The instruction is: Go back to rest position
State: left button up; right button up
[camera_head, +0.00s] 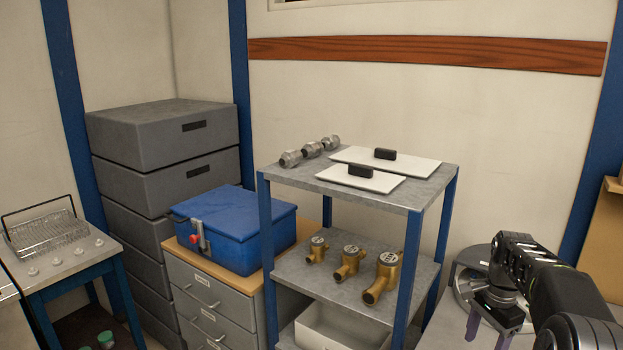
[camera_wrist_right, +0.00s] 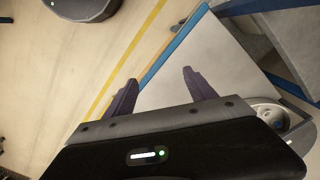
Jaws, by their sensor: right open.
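My right gripper (camera_head: 488,325) is at the lower right of the head view, at the end of a black arm and pointing down. It is in front of the round metal device on the grey table at the right. In the right wrist view my right gripper (camera_wrist_right: 160,88) shows two dark fingers spread apart with nothing between them. Below the fingers are a grey tabletop (camera_wrist_right: 205,60) and the floor. My left gripper is not in either view.
A shelf rack (camera_head: 437,187) holds several brass meters (camera_head: 347,262), metal fittings (camera_head: 311,151) and white plates (camera_head: 425,168). A blue box (camera_head: 240,225) sits on a drawer cabinet (camera_head: 205,295). Grey cases (camera_head: 160,135) stand behind. A bench with a wire rack (camera_head: 45,235) is at left.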

jog(key=s+a+f+n+y+b, duration=0.1)
jog(key=s+a+f+n, duration=0.15)
jog(key=a+f, duration=0.5)
jog(key=s+a+f+n, duration=0.25)
jog(key=a+f, duration=0.25)
jog(key=f, duration=0.6)
jog(key=s+a+f+n+y+b, duration=0.1)
jog(key=s+a+f+n, duration=0.15)
jog(key=a+f, duration=0.6)
jog(key=s+a+f+n+y+b, duration=0.1)
jog(key=s+a+f+n, duration=0.2)
jog(key=s+a, duration=0.4)
jog(key=s+a+f+n+b, duration=0.1)
jog(key=s+a+f+n, duration=0.2)
jog(key=s, duration=1.1)
jog(key=a+f, duration=0.3)
jog(key=a, duration=0.2)
jog(key=shift+f+y, duration=0.2)
jog(key=shift+y, duration=0.2)
jog(key=shift+n, duration=0.25)
